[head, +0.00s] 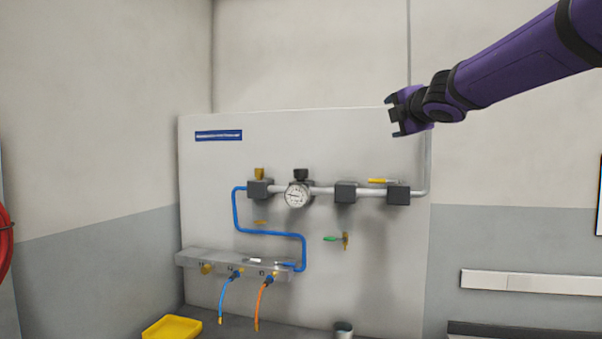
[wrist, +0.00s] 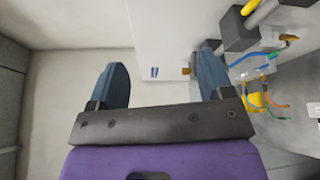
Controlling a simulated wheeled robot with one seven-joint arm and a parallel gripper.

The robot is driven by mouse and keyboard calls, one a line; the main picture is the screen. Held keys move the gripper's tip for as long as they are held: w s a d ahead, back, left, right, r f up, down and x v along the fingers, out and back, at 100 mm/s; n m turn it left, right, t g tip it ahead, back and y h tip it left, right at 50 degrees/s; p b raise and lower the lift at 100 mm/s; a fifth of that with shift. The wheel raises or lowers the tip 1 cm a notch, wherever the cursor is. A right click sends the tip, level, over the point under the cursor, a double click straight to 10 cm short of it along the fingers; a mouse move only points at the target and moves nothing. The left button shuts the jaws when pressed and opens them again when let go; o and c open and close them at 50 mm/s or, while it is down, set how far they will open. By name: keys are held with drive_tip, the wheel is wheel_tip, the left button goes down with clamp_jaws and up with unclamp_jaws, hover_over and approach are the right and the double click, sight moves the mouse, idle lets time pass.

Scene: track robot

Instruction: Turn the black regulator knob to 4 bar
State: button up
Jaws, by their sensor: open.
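The black regulator knob (head: 301,174) sits on top of the regulator on the pipe in the head view. The round white gauge (head: 298,195) is just below it; its needle and numbers are too small to read surely. My gripper (head: 391,115) is open and empty, up and to the right of the knob, in front of the panel's upper right edge. The wrist view shows both fingers of my gripper (wrist: 162,75) spread with nothing between them. I cannot make out the knob in the wrist view.
The white panel (head: 240,160) carries grey blocks, a yellow-handled valve (head: 378,181), a green-handled valve (head: 331,239) and blue tubing (head: 270,233). A grey manifold (head: 220,262) has hoses hanging below. A yellow tray (head: 172,328) lies lower left. Space before the panel's upper part is clear.

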sight(301, 171)
drive_tip(key=w+a+n+g+y, duration=0.3)
drive_tip(key=w+a+n+y, duration=0.4)
drive_tip(key=w+a+n, duration=0.5)
drive_tip(key=w+a+f+n+g, duration=0.2)
drive_tip(key=w+a+f+n, duration=0.1)
drive_tip(key=f+n, duration=0.1)
drive_tip(key=w+a+f+n+g+y, duration=0.1)
drive_tip(key=w+a+f+n+g, duration=0.1)
drive_tip(key=w+a+f+n, duration=0.1)
drive_tip(key=w+a+f+n+g, duration=0.2)
drive_tip(key=w+a+f+n, duration=0.1)
drive_tip(key=f+n, duration=0.3)
drive_tip(key=shift+w+a+f+g+y, duration=0.3)
drive_tip(key=shift+w+f+g+y, duration=0.1)
drive_tip(key=shift+w+f, duration=0.3)
drive_tip(key=c, duration=0.9)
